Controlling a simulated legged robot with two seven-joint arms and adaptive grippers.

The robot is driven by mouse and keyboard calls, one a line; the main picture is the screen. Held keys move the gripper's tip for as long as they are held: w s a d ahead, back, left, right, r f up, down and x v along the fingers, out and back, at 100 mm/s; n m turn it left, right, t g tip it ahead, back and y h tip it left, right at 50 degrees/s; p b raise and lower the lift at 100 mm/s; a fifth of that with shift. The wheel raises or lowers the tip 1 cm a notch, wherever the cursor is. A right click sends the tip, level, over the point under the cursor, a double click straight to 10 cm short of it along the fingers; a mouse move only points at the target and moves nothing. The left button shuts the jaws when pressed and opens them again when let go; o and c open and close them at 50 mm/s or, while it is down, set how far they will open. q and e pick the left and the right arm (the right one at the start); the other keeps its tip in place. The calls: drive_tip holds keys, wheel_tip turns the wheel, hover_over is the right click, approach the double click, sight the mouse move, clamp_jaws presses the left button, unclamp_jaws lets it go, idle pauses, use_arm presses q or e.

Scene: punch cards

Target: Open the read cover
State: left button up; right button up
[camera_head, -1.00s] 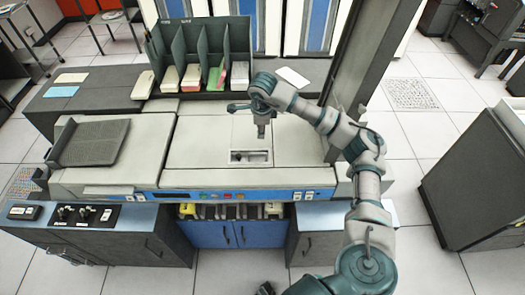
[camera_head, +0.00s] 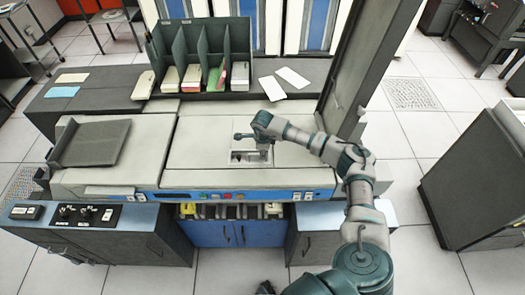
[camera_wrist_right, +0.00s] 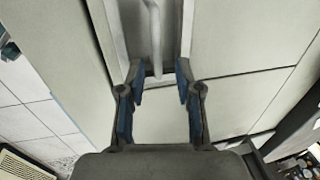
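The read cover (camera_head: 205,150) is the pale flat panel on top of the card machine, with a recessed handle (camera_head: 240,158) near its front edge. It lies flat and shut. My right gripper (camera_head: 263,155) points down into the right part of the recess. In the right wrist view, the two blue-padded fingers (camera_wrist_right: 160,72) are apart, with the handle bar (camera_wrist_right: 154,35) between them and a gap on each side. Whether they touch the bar is not clear.
A dark card rack (camera_head: 203,65) stands behind the cover, with loose white cards (camera_head: 272,88) to its right. A tall grey panel (camera_head: 358,65) rises at the machine's right end. A tilted grey tray (camera_head: 95,143) is at the left, and a button strip (camera_head: 230,196) runs along the front.

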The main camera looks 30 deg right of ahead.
drive_tip(key=shift+f, duration=0.15)
drive_tip(key=shift+a, duration=0.2)
drive_tip(key=shift+c, duration=0.2)
clamp_jaws()
